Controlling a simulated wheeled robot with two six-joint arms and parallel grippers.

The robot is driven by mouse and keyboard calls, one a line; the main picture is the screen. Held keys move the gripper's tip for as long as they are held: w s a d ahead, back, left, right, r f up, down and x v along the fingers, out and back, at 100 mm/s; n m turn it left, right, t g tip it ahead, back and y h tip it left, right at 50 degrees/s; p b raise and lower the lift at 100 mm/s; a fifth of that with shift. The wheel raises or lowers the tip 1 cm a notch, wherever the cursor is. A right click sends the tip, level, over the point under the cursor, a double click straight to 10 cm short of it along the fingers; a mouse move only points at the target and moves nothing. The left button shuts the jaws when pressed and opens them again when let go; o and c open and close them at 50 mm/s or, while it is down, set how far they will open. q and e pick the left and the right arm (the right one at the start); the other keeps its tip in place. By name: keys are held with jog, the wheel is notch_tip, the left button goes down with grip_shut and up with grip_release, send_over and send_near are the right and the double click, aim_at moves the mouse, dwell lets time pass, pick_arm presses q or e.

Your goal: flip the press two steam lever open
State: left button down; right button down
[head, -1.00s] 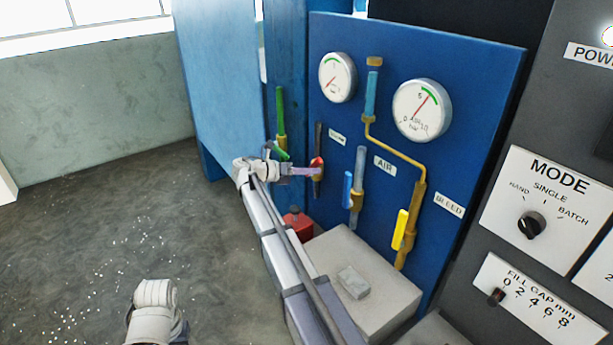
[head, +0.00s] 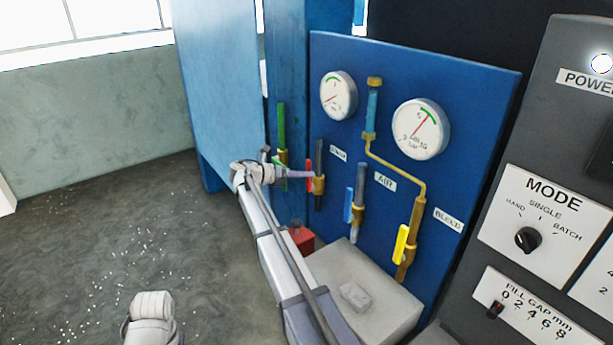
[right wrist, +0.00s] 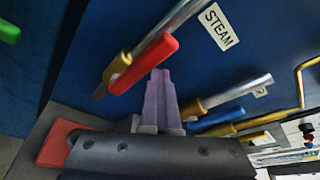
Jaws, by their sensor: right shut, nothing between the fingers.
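The steam lever is a red handle (head: 309,175) beside a brass valve (head: 319,185) on a pipe of the blue panel, below the STEAM label. In the right wrist view the red lever (right wrist: 146,62) lies roughly in line with its pipe, its end near the brass valve body (right wrist: 119,67). My right gripper (head: 305,174) is shut and empty, close beside the lever. In the right wrist view its purple fingers (right wrist: 160,78) point at the lever's side, but I cannot tell if they touch.
A blue air lever (head: 348,205) and a yellow bleed lever (head: 400,244) are to the right. A green lever (head: 281,127) is to the left. A red box (head: 302,238) and a grey block (head: 385,310) sit below. A control cabinet (head: 500,130) stands at the right.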

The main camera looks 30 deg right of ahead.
jog(key=shift+w+r, duration=0.2)
jog(key=shift+w, duration=0.2)
jog(key=s, duration=0.5)
jog(key=w+a, duration=0.3)
jog(key=a, duration=0.6)
jog(key=shift+a+f, duration=0.15)
jog(key=shift+a, duration=0.05)
jog(key=shift+s, duration=0.1)
